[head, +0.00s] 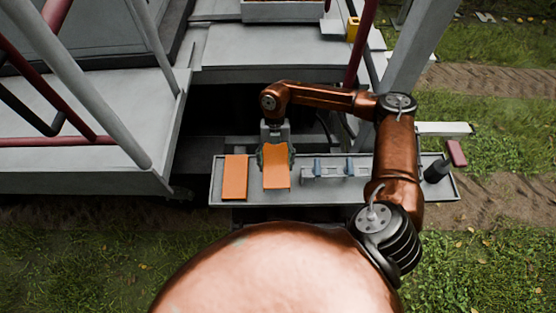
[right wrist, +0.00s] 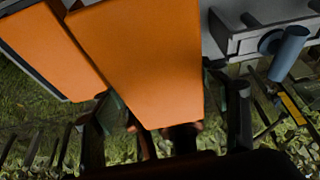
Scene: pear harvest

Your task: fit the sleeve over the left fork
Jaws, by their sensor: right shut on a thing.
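My right gripper (head: 276,148) reaches down over the grey tray and is shut on an orange sleeve (head: 276,175). The sleeve is a flat, slightly bent piece and also fills the middle of the right wrist view (right wrist: 150,60), between the dark fingers. A second orange sleeve (head: 235,178) lies flat on the tray just left of the held one; it shows at upper left in the right wrist view (right wrist: 45,45). I cannot pick out the left fork with certainty. My left gripper is not in view.
The grey tray (head: 300,192) carries a grey bracket with two blue pegs (head: 334,170) right of the held sleeve and a dark cylinder (head: 437,170) at its right end. Grey platforms and red rails (head: 50,142) stand left and behind. Grass lies in front.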

